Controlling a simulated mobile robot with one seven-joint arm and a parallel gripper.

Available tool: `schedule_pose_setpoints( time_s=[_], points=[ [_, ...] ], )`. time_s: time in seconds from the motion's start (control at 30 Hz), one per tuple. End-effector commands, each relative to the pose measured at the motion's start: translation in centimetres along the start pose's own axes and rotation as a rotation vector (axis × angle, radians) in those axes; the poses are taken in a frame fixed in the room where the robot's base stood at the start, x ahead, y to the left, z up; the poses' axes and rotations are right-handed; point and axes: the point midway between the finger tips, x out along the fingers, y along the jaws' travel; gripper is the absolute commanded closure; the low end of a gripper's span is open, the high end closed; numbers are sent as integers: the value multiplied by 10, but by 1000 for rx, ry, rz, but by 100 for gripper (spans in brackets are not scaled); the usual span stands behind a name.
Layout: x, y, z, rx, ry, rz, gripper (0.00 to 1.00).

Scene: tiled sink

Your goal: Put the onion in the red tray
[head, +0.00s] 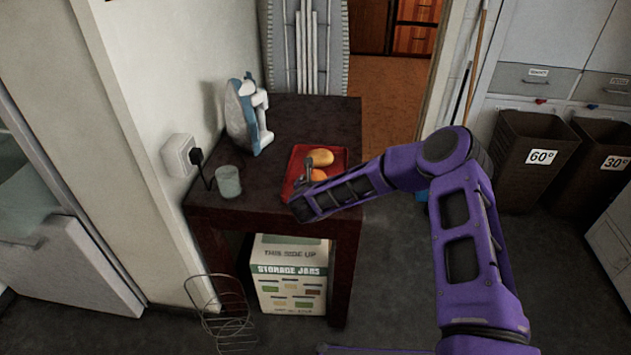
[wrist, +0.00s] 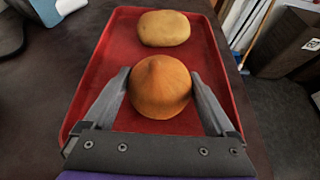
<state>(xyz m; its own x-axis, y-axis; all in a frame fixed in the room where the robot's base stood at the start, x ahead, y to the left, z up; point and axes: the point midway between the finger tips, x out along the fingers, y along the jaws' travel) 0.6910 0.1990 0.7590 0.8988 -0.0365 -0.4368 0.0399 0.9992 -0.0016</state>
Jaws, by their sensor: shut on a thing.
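The onion (wrist: 160,88) is round and orange-brown with a pointed top. My gripper (wrist: 160,92) is shut on it, with one finger on each side. In the wrist view the onion is over the near half of the red tray (wrist: 97,80); I cannot tell whether it touches the tray floor. In the head view the red tray (head: 338,167) lies on the dark table, and the onion (head: 318,175) shows partly behind my gripper (head: 309,172). A yellowish potato-like item (wrist: 164,28) lies in the far half of the tray, apart from the onion; it also shows in the head view (head: 321,157).
The dark table (head: 310,115) has free room behind the tray. A blue and white iron (head: 247,115) stands at the left back, and a pale cup (head: 228,181) at the left front. A storage jars box (head: 290,273) is under the table.

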Motion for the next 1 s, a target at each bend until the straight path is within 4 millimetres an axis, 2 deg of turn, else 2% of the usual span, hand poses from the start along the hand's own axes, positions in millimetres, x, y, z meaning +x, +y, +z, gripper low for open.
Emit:
schedule_pose_setpoints(
  time_s=[0.3, 0.33, 0.37, 0.4, 0.73, 0.87, 1.0],
  points=[
    [2, 0, -2, 1, -3, 0, 74],
    [2, 0, -3, 0, -2, 0, 8],
    [1, 0, -2, 0, -2, 0, 2],
    [1, 0, -2, 0, -2, 0, 0],
    [-4, 0, 0, 0, -1, 1, 0],
    [-22, 0, 1, 0, -1, 2, 0],
    [-53, 0, 1, -2, -1, 3, 0]
  ],
)
